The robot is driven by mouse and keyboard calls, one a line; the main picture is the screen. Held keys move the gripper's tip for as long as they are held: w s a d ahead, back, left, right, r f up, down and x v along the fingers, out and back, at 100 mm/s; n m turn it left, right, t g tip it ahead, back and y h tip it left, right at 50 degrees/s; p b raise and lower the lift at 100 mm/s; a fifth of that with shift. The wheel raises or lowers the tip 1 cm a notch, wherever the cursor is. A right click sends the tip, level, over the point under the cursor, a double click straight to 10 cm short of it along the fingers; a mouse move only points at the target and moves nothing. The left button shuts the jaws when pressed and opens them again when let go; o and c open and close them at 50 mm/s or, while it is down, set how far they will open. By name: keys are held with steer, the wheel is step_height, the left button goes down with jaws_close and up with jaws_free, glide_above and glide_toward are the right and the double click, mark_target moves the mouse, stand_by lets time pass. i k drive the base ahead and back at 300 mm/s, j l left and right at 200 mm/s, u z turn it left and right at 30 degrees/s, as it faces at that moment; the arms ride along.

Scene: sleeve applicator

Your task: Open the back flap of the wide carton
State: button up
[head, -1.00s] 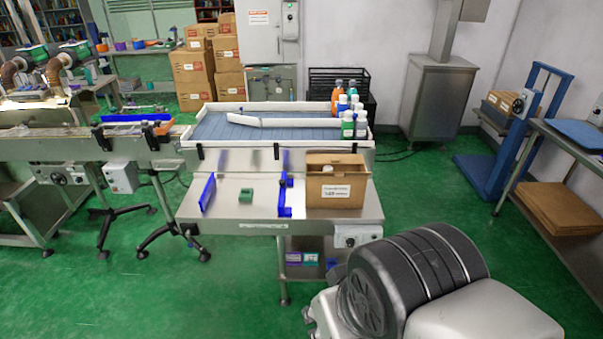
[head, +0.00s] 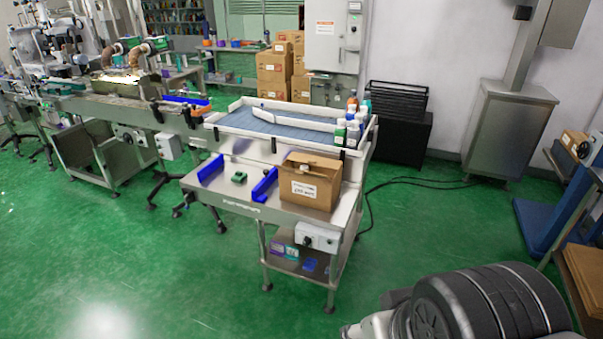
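A brown carton (head: 311,188) with a white label on its front stands upright at the right end of the steel work table (head: 250,207), in the head view. I take it to be the wide carton. Its top looks at least partly open, with cardboard edges around a dark inside. The picture is too small to tell how its back flap lies. My gripper is not in view; only a dark, rounded part of my own body shows at the bottom right, well apart from the carton.
Blue guides (head: 264,185) and a small green block (head: 239,177) are on the table left of the carton. A control box (head: 317,237) hangs on its front. Behind stands a blue conveyor (head: 270,127) with several bottles (head: 352,125).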

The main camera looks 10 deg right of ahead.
mark_target(303, 157)
steer(key=i, duration=1.2)
steer(key=i+u, duration=0.15)
steer(key=i, duration=1.05)
